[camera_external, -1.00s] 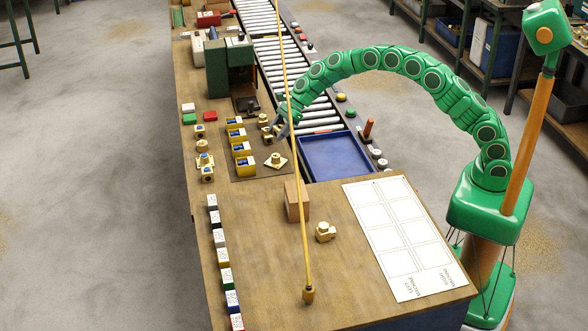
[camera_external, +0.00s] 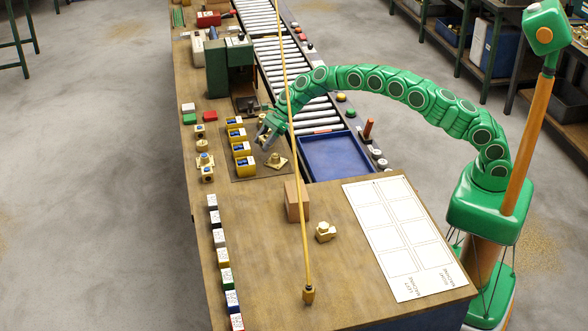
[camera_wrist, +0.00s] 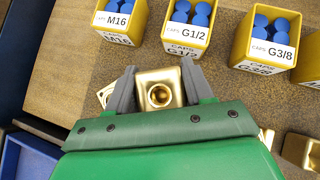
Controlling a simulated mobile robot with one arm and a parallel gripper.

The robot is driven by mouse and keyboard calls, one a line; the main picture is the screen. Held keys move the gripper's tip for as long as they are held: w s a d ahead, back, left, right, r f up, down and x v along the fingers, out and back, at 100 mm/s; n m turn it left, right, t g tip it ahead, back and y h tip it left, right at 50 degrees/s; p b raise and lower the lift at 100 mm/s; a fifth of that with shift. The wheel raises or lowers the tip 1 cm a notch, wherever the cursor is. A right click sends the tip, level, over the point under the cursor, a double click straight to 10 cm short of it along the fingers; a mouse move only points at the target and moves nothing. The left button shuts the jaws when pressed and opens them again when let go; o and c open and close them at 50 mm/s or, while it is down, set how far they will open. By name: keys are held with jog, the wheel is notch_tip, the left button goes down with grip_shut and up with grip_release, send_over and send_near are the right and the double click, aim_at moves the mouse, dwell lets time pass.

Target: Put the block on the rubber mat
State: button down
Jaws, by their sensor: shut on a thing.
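My gripper (camera_external: 268,138) is shut on a square brass block (camera_wrist: 160,93) with a round hole in its face; both fingers (camera_wrist: 156,88) flank it in the wrist view. In the external view the gripper is low over the dark rubber mat (camera_external: 262,171), near its right side, and hides most of the block. I cannot tell whether the block touches the mat. A brass fitting on a square plate (camera_external: 277,162) sits on the mat just below the gripper. In the wrist view a brass piece (camera_wrist: 106,94) is partly hidden behind the left finger.
Yellow cap bins (camera_external: 241,149) stand in a row left of the gripper. A green machine (camera_external: 230,68) is behind, and a blue tray (camera_external: 335,155) is to the right. A brown box (camera_external: 297,202) and a brass fitting (camera_external: 325,232) stand nearer. A thin rod (camera_external: 296,140) crosses the view.

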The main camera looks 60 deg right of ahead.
aim_at(262, 155)
jog(key=shift+w+f, duration=0.15)
jog(key=shift+w+a+f, duration=0.1)
jog(key=shift+w+f, duration=0.1)
jog(key=shift+f, duration=1.65)
jog(key=shift+f, duration=0.15)
jog(key=c, duration=0.7)
grip_release()
jog(key=shift+v, duration=6.1)
jog(key=shift+a, duration=0.1)
